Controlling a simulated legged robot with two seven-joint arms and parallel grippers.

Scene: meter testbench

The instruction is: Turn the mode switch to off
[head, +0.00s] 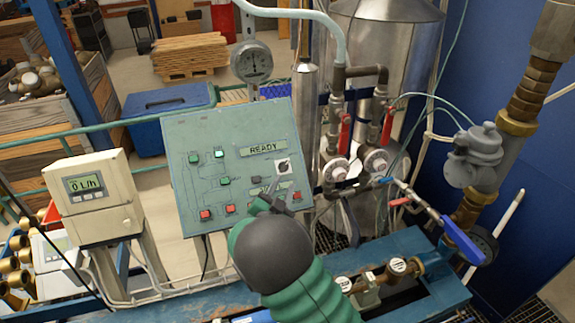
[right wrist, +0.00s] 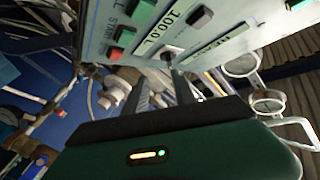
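The mode switch (head: 283,166) is a dark knob on a small white plate, on the right side of the sloped green control panel (head: 185,150), below the READY display (head: 263,148). Its pointer setting is too small to read. My right gripper (head: 271,200) is in front of the panel's lower right, below the switch, and partly hides the lower display. In the right wrist view my right gripper (right wrist: 160,85) has its two fingers apart with nothing between them. The switch (right wrist: 172,52) is just beyond the fingertips; I cannot tell whether they touch. My left gripper is out of view.
Green and red buttons (head: 205,214) are on the panel around the gripper. A beige flow meter reading 0 L/h (head: 88,187) stands left. Pipes and red-handled valves (head: 345,133) stand close behind on the right. A blue bench rail (head: 425,245) runs below.

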